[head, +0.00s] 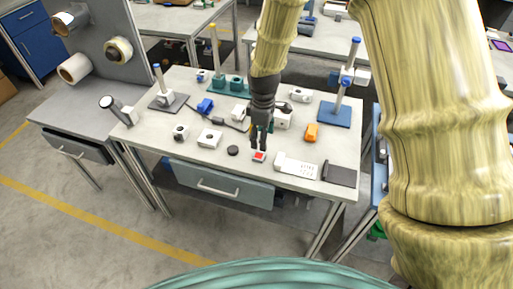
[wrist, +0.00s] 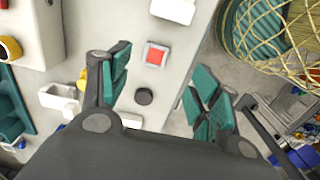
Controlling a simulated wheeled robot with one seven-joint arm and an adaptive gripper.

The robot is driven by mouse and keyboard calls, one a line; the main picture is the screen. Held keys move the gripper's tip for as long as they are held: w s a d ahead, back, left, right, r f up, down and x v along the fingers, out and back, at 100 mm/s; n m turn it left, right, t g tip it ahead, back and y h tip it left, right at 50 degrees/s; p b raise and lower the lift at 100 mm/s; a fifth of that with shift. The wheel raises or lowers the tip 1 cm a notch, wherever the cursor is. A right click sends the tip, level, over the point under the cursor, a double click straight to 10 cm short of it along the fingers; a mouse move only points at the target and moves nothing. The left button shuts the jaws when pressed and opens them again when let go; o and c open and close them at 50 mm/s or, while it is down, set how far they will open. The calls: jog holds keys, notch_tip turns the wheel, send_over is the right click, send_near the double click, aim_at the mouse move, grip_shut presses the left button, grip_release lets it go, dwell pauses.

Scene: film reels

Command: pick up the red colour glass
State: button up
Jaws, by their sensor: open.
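The red colour glass (head: 259,156) is a small red square in a pale frame, lying flat near the front edge of the table. In the wrist view the red glass (wrist: 155,56) lies beyond the fingertips, roughly between their lines. My gripper (head: 261,142) is above the table, just over and behind the glass in the head view. In the wrist view my gripper (wrist: 150,80) has its two green-padded fingers spread wide with nothing between them touching. Whether the fingertips touch the glass cannot be told from the head view.
A black round cap (head: 233,150) lies just left of the glass. A white perforated plate (head: 296,166) and a dark plate (head: 339,174) lie to the right. The table's front edge is close.

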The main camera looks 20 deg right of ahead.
aim_at(262, 156)
notch_tip(262, 156, down, 2)
jog(key=shift+w+f+p, duration=0.1)
jog(key=shift+p, duration=0.35)
jog(key=f, duration=0.2)
jog(key=shift+w+f, duration=0.3)
jog(key=shift+s+f+p, duration=0.2)
jog(key=shift+s+p, duration=0.05)
jog(key=shift+p, duration=0.2)
jog(key=shift+w+d+f+p, duration=0.1)
jog(key=shift+f+p, duration=0.45)
jog(key=shift+f, duration=0.7)
jog(key=shift+w+f+p, duration=0.1)
jog(key=shift+f+p, duration=0.45)
jog(key=shift+f, duration=0.7)
jog(key=shift+s, duration=0.1)
jog(key=c, duration=1)
